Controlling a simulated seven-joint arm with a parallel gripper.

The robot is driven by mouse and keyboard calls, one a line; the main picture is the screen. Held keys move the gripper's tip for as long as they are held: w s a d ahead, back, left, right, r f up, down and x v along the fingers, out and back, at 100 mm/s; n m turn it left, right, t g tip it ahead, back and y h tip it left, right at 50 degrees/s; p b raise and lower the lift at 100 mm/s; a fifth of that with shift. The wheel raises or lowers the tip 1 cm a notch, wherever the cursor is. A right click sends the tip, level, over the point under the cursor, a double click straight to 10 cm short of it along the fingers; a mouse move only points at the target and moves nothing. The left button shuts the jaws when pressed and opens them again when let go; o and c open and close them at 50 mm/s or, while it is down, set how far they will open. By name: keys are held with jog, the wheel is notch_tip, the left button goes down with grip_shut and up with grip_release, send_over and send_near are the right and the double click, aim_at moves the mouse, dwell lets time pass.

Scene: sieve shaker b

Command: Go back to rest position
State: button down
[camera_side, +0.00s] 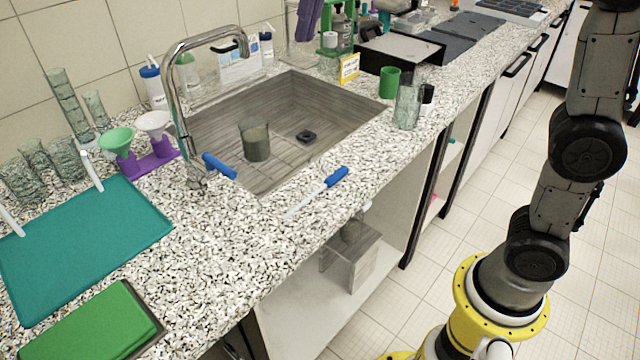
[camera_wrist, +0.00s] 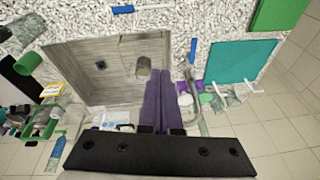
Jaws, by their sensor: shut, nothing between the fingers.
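My gripper (camera_wrist: 165,86) shows in the wrist view as two long purple-grey fingers side by side, shut with nothing between them. It is in the air over the counter, with the sink (camera_wrist: 75,82) beyond its tips. In the side view, my arm rises at the right and leaves the top of the picture. Purple finger-like shapes (camera_side: 308,18) at the top edge there look like my fingers, above the back of the counter. The gripper body is out of that view.
The counter holds a tall faucet (camera_side: 172,90), a glass beaker (camera_side: 408,105), a green cup (camera_side: 389,82), funnels on a purple stand (camera_side: 152,163), a teal mat (camera_side: 85,240) and a green block (camera_side: 85,325). A blue-handled tool (camera_side: 325,185) lies at the sink's front. A beaker (camera_side: 255,140) stands in the sink.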

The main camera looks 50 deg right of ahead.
jog(key=s+d+t, duration=0.1)
jog(key=s+d, duration=0.4)
jog(key=s, duration=0.5)
jog(key=s+d+f+n, duration=0.1)
jog(key=s+f, duration=0.5)
jog(key=f, duration=0.3)
jog(key=s+d+f+n+t, duration=0.1)
jog(key=s+f, duration=0.5)
jog(key=f, duration=0.2)
jog(key=shift+s+d+f+h, duration=0.3)
jog(key=shift+d+f, duration=0.05)
jog(key=shift+d, duration=0.05)
